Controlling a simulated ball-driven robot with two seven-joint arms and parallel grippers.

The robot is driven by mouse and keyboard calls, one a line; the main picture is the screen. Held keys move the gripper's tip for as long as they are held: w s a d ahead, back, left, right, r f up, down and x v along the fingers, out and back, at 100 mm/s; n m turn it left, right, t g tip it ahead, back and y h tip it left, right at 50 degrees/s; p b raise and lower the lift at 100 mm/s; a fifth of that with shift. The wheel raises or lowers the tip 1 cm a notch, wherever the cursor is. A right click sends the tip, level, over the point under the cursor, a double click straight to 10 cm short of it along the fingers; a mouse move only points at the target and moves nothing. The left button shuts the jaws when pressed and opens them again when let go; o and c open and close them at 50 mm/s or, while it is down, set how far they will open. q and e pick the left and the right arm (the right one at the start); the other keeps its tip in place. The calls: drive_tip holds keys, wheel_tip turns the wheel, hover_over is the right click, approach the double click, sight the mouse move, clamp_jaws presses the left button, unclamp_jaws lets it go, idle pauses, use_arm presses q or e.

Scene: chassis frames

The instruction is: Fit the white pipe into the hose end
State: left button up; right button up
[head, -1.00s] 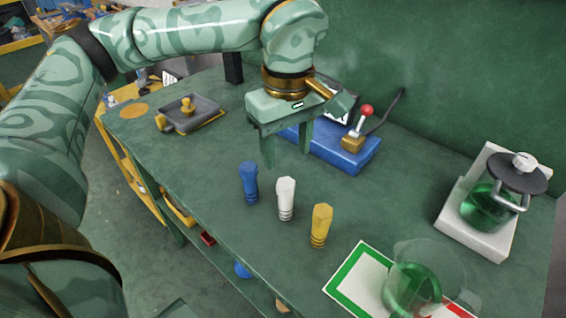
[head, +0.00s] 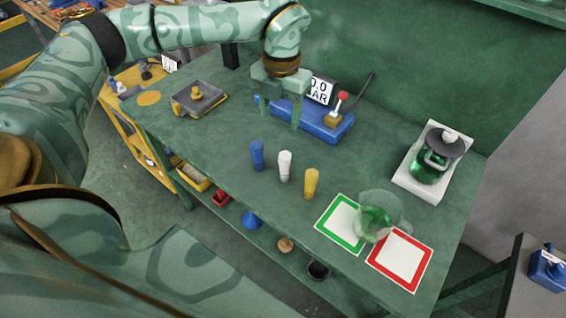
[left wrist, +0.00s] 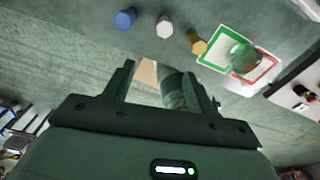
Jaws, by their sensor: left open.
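The white pipe (head: 285,165) stands upright on the green bench between a blue pipe (head: 257,155) and a yellow pipe (head: 311,183). It also shows in the left wrist view (left wrist: 164,27). My left gripper (head: 283,122) is open and empty, its fingers pointing down, behind the pipes and in front of the blue device; its fingers also show in the left wrist view (left wrist: 161,78). A black hose (head: 360,88) rises behind the device; I cannot make out a clear hose end. My right gripper is not in view.
The blue device (head: 328,122) has a display and a red-knobbed lever (head: 341,97). A grey tray (head: 200,98) lies left. A stoppered vessel (head: 432,165) stands right.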

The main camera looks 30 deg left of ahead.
use_arm(q)
drive_tip(key=n, duration=0.5)
drive_tip(key=n+b, duration=0.1)
drive_tip(key=n, duration=0.1)
hover_over(285, 155)
drive_tip(key=shift+t, duration=0.3)
drive_tip(key=f, duration=1.1)
drive_tip(key=shift+s+a, duration=0.2)
drive_tip(key=shift+s, duration=0.05)
drive_tip(key=f, duration=0.2)
drive_tip(key=f+b, duration=0.1)
drive_tip(key=f, duration=0.2)
drive_tip(key=shift+w+d+f, duration=0.2)
drive_tip(key=shift+d+f, duration=0.05)
drive_tip(key=shift+f, duration=0.1)
drive_tip(key=c, duration=1.2)
clamp_jaws()
drive_tip(key=shift+r, duration=0.2)
